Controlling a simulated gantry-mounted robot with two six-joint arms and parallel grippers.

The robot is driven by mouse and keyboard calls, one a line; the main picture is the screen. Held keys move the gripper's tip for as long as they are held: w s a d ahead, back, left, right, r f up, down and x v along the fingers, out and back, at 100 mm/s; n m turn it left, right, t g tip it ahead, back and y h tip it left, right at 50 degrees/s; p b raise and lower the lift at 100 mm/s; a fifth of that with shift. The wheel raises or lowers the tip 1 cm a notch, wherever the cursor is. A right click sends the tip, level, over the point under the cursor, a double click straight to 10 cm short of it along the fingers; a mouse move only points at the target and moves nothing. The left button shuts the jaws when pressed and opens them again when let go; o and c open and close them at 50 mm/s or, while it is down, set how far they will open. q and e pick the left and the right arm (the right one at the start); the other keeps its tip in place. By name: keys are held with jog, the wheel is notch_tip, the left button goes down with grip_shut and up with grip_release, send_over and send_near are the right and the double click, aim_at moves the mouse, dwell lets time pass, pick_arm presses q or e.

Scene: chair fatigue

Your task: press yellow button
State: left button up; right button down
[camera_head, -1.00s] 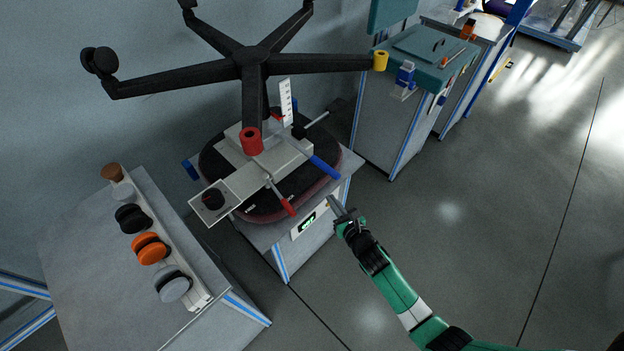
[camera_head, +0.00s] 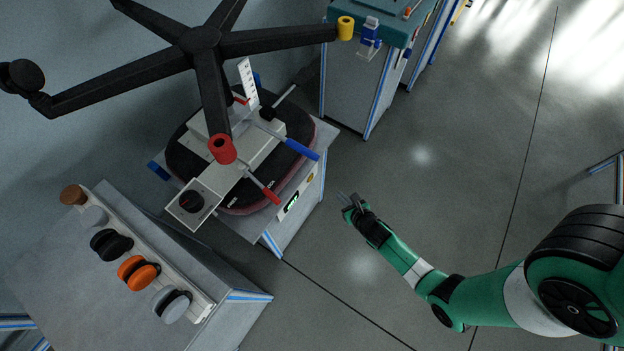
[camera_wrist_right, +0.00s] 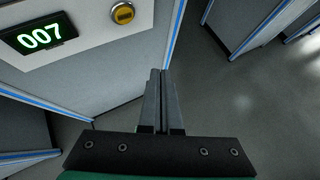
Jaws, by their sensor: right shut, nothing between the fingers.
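My right gripper (camera_head: 343,198) is shut and empty, out over the floor to the right of the panel, apart from the button. In the wrist view its fingertips (camera_wrist_right: 161,72) lie below and right of the button. My left gripper is not in view.
A fixture table (camera_head: 317,160) bears a chair seat (camera_head: 185,150) with an upturned black five-arm base (camera_head: 203,42). A grey cabinet (camera_head: 75,285) with a row of casters stands at lower left. Another cabinet (camera_head: 345,85) stands behind. Open floor (camera_head: 440,200) lies right.

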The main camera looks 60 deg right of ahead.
aim_at(311, 178)
jog(key=w+b, duration=0.4)
jog(key=w, duration=0.4)
jog(key=shift+w+d, duration=0.3)
jog(key=shift+d, duration=0.15)
jog(key=shift+r, duration=0.1)
dwell(1.4)
jog(key=shift+w, duration=0.45)
jog(key=shift+w+d, duration=0.1)
jog(key=shift+w, duration=0.25)
dwell(0.4)
jog(key=shift+s, duration=0.1)
jog(key=shift+s+p, duration=0.65)
jog(key=shift+s, duration=0.05)
